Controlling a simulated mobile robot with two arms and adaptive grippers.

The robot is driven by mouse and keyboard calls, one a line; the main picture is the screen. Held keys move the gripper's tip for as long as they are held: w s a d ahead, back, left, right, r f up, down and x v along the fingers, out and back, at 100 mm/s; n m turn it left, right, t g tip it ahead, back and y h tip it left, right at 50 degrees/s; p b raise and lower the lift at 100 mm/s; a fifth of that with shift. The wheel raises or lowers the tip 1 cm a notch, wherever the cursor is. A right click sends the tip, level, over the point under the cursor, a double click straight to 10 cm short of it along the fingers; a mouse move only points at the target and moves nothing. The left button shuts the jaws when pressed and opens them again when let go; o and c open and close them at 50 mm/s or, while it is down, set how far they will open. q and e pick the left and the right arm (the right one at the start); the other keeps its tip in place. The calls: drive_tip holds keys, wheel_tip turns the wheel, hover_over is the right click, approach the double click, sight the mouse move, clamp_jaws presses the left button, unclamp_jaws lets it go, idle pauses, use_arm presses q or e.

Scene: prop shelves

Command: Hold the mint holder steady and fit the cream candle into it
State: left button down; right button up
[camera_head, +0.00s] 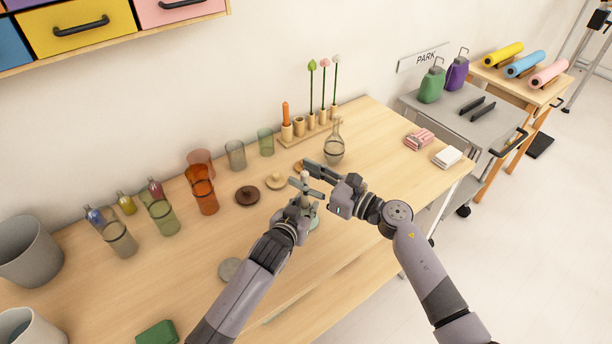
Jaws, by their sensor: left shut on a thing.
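My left gripper (304,207) is low over the table and shut on the mint holder (313,223). Only a pale green part of the holder shows beside the fingers. The cream candle (305,177) stands roughly upright just above the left gripper. Its lower end is hidden, so I cannot tell whether it sits in the holder. My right gripper (306,174) reaches in from the right. Its two dark fingers are spread apart, one on each side of the candle, with a visible gap.
Orange, grey and green glasses (205,197) line the table's left part. A brown lid (247,195), a glass flask (334,150) and a wooden rack (309,130) stand behind my grippers. Pink (419,139) and white (447,157) blocks lie right. The table front right is clear.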

drive_tip(key=v, duration=1.2)
drive_tip(key=shift+r, duration=0.1)
use_arm(q)
drive_tip(key=c, duration=1.2)
unclamp_jaws()
use_arm(e)
drive_tip(key=shift+w, duration=0.1)
